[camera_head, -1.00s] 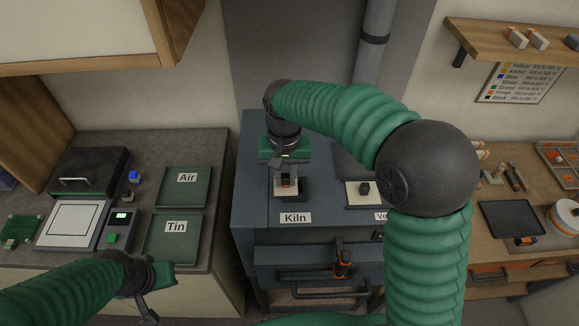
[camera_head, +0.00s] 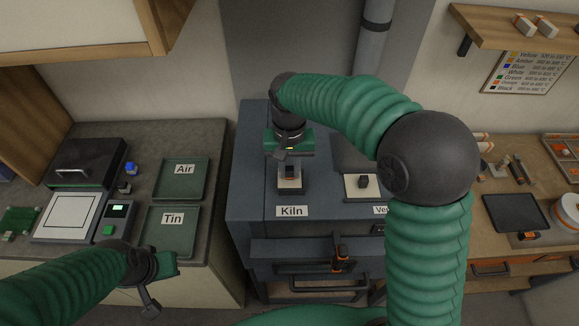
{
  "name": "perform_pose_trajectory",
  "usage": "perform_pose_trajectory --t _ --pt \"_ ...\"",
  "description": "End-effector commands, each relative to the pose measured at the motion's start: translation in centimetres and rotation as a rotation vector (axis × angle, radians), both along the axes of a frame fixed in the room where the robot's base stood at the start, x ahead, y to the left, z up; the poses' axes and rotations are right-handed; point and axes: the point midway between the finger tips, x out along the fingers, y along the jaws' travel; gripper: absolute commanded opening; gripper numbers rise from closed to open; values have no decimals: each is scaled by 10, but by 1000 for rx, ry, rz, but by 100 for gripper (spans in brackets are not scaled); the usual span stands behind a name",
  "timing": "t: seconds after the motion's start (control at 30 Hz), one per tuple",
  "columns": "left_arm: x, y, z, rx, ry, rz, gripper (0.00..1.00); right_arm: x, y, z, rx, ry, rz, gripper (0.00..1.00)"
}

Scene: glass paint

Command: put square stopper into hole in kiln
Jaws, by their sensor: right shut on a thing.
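The grey kiln (camera_head: 250,200) stands in the middle, with a "Kiln" label on its top. My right gripper (camera_head: 290,166) reaches over it from the right, pointing down, and is shut on the square stopper (camera_head: 290,188). The stopper has a pale square base and a dark knob. It is at the kiln top just behind the label. The hole is not visible, and I cannot tell whether the stopper is seated or just above it. My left gripper (camera_head: 158,285) is low at the left, in front of the counter, away from the kiln; its fingers are unclear.
A second pale square with a dark knob (camera_head: 362,184) sits on the kiln top to the right, partly beside my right arm. Green trays labelled Air (camera_head: 182,180) and Tin (camera_head: 175,232) lie on the left counter. A black tablet (camera_head: 514,213) lies on the right bench.

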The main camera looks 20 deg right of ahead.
Motion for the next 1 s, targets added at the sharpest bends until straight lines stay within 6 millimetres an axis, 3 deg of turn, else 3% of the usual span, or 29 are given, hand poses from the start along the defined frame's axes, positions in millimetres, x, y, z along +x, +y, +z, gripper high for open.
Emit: perform_pose_trajectory --t 0.4,0.43,0.6,1.0 --pt "0 0 0 0 0 -1 0 -1 4 0 2 2 2 0" --pt "0 0 0 0 0 -1 0 -2 4 0 2 2 2 21" --pt "0 0 0 0 0 0 0 -1 4 0 2 2 2 43" --pt "0 0 6 0 0 -1 0 -1 4 6 2 2 2 45"
